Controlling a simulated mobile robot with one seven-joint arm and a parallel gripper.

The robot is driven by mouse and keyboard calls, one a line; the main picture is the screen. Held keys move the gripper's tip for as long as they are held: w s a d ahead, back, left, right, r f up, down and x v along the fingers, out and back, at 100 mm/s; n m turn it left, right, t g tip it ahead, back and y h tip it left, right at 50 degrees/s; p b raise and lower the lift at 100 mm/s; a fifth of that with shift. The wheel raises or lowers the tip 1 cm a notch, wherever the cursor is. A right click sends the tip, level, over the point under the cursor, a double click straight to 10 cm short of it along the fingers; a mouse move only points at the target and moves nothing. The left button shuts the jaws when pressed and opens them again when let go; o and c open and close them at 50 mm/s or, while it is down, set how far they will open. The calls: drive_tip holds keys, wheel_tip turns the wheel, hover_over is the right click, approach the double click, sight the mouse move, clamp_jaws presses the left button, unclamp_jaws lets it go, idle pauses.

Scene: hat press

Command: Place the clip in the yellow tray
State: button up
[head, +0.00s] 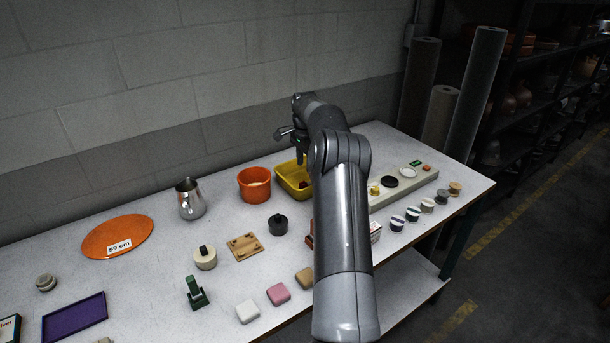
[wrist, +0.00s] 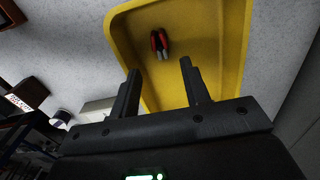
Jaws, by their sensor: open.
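The yellow tray (wrist: 128,38) fills the middle of the wrist view; in the head view the tray (head: 287,187) stands at the back of the table, partly hidden by my arm. A small red clip with grey ends (wrist: 160,44) lies inside it on the tray floor. My gripper (wrist: 157,70) is open and empty above the tray, its two fingers apart and pointing toward the clip without touching it. In the head view my gripper (head: 290,136) is high over the tray, and its fingers are hard to make out.
An orange pot (head: 254,186) stands close left of the tray, with a steel jug (head: 189,200) further left. A dark lidded jar (head: 278,225) is in front. A grey board with round pieces (head: 412,184) lies to the right. The wall rises behind the table.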

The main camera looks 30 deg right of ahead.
drive_tip(key=s+a+r+n+t+h, duration=0.1)
drive_tip(key=s+a+r+n, duration=0.1)
drive_tip(key=a+r, duration=0.55)
drive_tip(key=s+a+r+n, duration=0.25)
drive_tip(key=a+r, duration=0.35)
drive_tip(key=r, duration=0.3)
drive_tip(key=s+a+r+n+t, duration=0.1)
drive_tip(key=s+a+r+n, duration=0.5)
drive_tip(key=s+a, duration=0.5)
drive_tip(key=s+a+f+n+t, duration=0.1)
drive_tip(key=s+a, duration=0.3)
drive_tip(key=s, duration=0.4)
drive_tip(key=s+a+f+n+t, duration=0.1)
drive_tip(key=s+a+f+n, duration=0.2)
drive_tip(key=s, duration=0.6)
drive_tip(key=s+a+f+n+t+y, duration=0.1)
drive_tip(key=s+a+f+n, duration=0.1)
drive_tip(key=s+a, duration=0.3)
drive_tip(key=s+n, duration=0.1)
drive_tip(key=s, duration=0.3)
drive_tip(key=shift+a+f+t, duration=0.3)
drive_tip(key=shift+a, duration=0.1)
